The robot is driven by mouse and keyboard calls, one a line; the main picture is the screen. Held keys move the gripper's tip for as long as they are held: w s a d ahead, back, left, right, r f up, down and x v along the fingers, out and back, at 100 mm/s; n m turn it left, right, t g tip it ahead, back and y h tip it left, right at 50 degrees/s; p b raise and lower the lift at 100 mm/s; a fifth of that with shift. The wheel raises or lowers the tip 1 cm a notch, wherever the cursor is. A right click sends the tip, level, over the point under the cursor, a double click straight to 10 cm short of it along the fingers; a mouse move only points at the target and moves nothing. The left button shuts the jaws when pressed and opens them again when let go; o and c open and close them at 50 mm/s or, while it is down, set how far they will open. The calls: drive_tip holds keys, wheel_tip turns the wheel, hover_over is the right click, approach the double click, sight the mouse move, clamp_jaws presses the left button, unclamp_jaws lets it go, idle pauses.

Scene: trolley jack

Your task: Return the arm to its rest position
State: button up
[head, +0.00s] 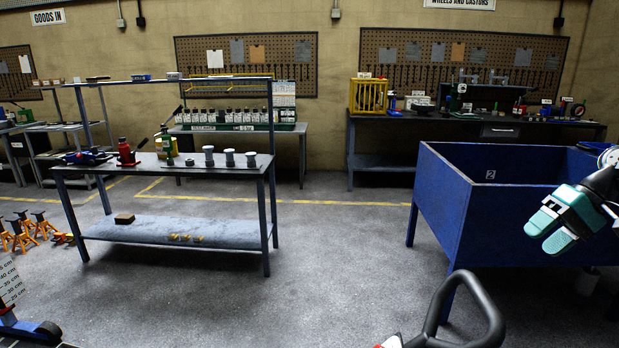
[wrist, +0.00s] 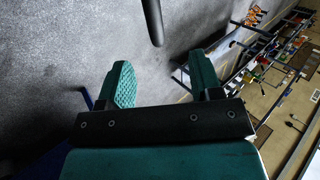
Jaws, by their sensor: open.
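My gripper (head: 562,222) is at the right in the head view, raised in front of the blue bin (head: 480,215). Its teal fingers point left and down. In the wrist view my gripper (wrist: 160,85) has its two teal fingers spread wide with nothing between them. Beyond the fingers the wrist view shows grey floor and a dark bar (wrist: 153,22), which comes in from the top edge. The rest of my arm is mostly cut off at the right edge of the head view.
A black looped handle (head: 483,300) rises at the bottom front. A steel workbench (head: 165,170) with jacks and metal cylinders stands at left. Orange axle stands (head: 35,228) are on the floor at far left. The floor (head: 340,250) between workbench and bin is clear.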

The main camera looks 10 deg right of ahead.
drive_tip(key=s+a+r+n+g+h, duration=0.1)
drive_tip(key=a+r+n, duration=0.15)
drive_tip(key=a, duration=1.05)
drive_tip(key=a+r+n+g, duration=0.15)
drive_tip(key=a+r, duration=0.25)
drive_tip(key=a, duration=0.8)
drive_tip(key=s+a+f+n+h, duration=0.1)
drive_tip(key=s+a+n, duration=0.1)
drive_tip(key=s+a, duration=0.4)
drive_tip(key=s+a+f+n+h, duration=0.1)
drive_tip(key=s+a+n, duration=0.2)
drive_tip(key=s+a, duration=0.4)
drive_tip(key=s+t, duration=0.1)
drive_tip(key=s, duration=0.4)
drive_tip(key=shift+s+f, duration=0.15)
drive_tip(key=shift+a, duration=0.1)
